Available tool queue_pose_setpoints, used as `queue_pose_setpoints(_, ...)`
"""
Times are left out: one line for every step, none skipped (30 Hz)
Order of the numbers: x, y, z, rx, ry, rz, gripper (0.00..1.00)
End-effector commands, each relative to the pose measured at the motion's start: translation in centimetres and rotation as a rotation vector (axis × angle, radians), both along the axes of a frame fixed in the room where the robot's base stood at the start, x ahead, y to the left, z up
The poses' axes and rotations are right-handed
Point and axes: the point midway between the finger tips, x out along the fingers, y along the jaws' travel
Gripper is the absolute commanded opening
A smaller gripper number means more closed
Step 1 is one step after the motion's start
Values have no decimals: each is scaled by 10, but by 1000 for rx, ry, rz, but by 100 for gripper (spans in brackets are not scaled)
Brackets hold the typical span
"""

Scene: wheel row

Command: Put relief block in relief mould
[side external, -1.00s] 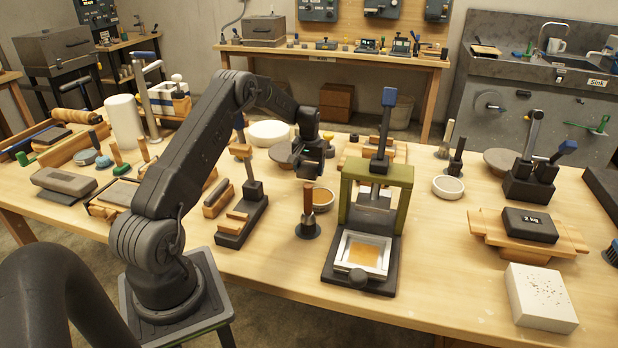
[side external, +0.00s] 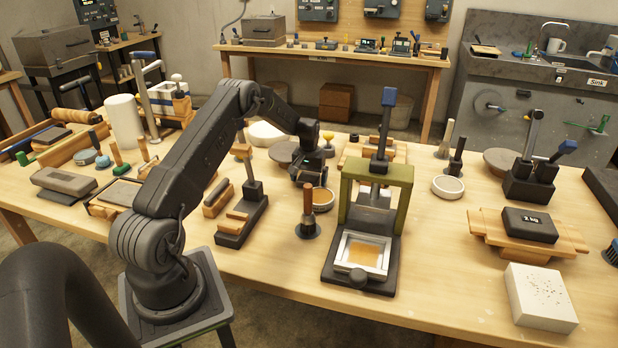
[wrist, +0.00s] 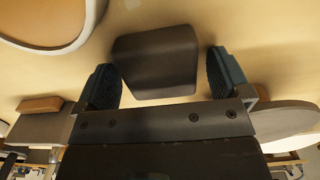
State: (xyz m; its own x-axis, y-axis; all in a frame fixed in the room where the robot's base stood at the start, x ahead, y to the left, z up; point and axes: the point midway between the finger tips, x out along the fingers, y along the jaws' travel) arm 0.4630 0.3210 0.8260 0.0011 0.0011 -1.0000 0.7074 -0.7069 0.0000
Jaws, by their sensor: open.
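A dark grey block (wrist: 155,62) with slightly rounded corners, which looks like the relief block, lies on the table in the wrist view. My gripper (wrist: 164,80) is open, with one blue-black finger at each side of the block's near end and a visible gap on each side. In the side view my gripper (side external: 308,182) is low over the table behind the wooden-handled tool, and the block is not clearly seen there.
The wooden-handled tool (side external: 308,205) stands in front. The green press frame (side external: 347,190) rises to the right. A grey disc (wrist: 285,118) lies close by.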

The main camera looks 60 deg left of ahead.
Motion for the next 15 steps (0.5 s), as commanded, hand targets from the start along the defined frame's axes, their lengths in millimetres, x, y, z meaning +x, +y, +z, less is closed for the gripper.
queue_pose_setpoints(0,0,0,0,0,0,95)
queue_pose_setpoints(0,0,0,0,0,0,95)
queue_pose_setpoints(0,0,0,0,0,0,95)
queue_pose_setpoints(0,0,0,0,0,0,95)
queue_pose_setpoints(0,0,1,0,0,0,95)
queue_pose_setpoints(0,0,3,1,-1,0,95)
queue_pose_setpoints(0,0,5,1,-1,0,95)
queue_pose_setpoints(0,0,8,1,-1,0,95)
queue_pose_setpoints(1,1,13,3,-3,0,95)
queue_pose_setpoints(1,1,18,3,-3,0,95)
queue_pose_setpoints(1,1,23,3,-3,0,95)
queue_pose_setpoints(1,1,31,4,-4,0,95)
queue_pose_setpoints(1,1,37,4,-5,0,95)
queue_pose_setpoints(1,1,44,3,-4,0,95)
queue_pose_setpoints(1,1,53,4,-5,0,95)
